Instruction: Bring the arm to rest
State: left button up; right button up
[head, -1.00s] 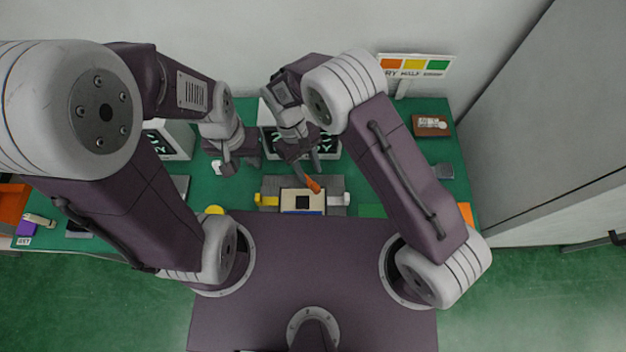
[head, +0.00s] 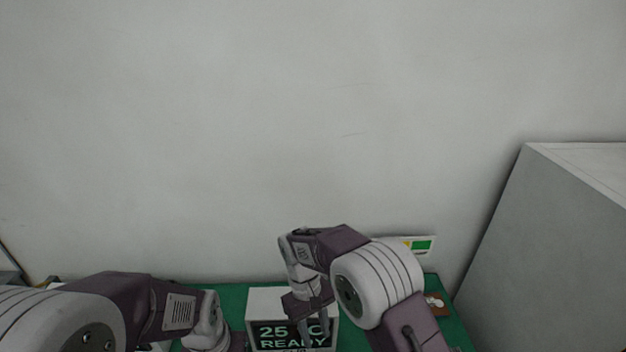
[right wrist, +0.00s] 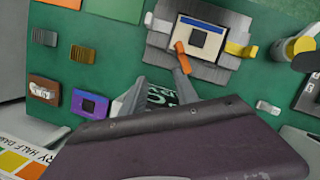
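My right arm reaches in over the table in the head view, and its gripper (head: 313,322) hangs in front of a white display box. In the right wrist view the two fingers (right wrist: 156,92) are apart with nothing held between them. A lever fixture (right wrist: 163,40) with a pale plate and dark square lies beyond the fingertips. Its orange lever (right wrist: 181,48) is close to one fingertip in the picture; I cannot tell whether they touch. A yellow handle (right wrist: 240,50) sits at the fixture's side. My left arm shows at the lower left of the head view; its fingers are hidden.
The display box (head: 262,302) reads 25 °C READY. A green table (right wrist: 110,48) carries several small blocks and a brown tray (right wrist: 44,92). A tall grey cabinet (head: 575,235) stands at the right, and a plain wall (head: 300,120) is behind.

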jog(key=d+r+m+y, duration=0.1)
jog(key=d+r+m, duration=0.4)
jog(key=d, duration=0.6)
jog(key=s+d+f+m+t+y, duration=0.1)
jog(key=s+d+f+t, duration=0.1)
jog(key=s+d, duration=0.5)
jog(key=shift+s+m+t, duration=0.4)
jog(key=shift+s+t, duration=0.5)
jog(key=shift+s, duration=0.35)
jog(key=shift+s, duration=0.15)
jog(key=shift+f, duration=0.1)
jog(key=shift+a, duration=0.1)
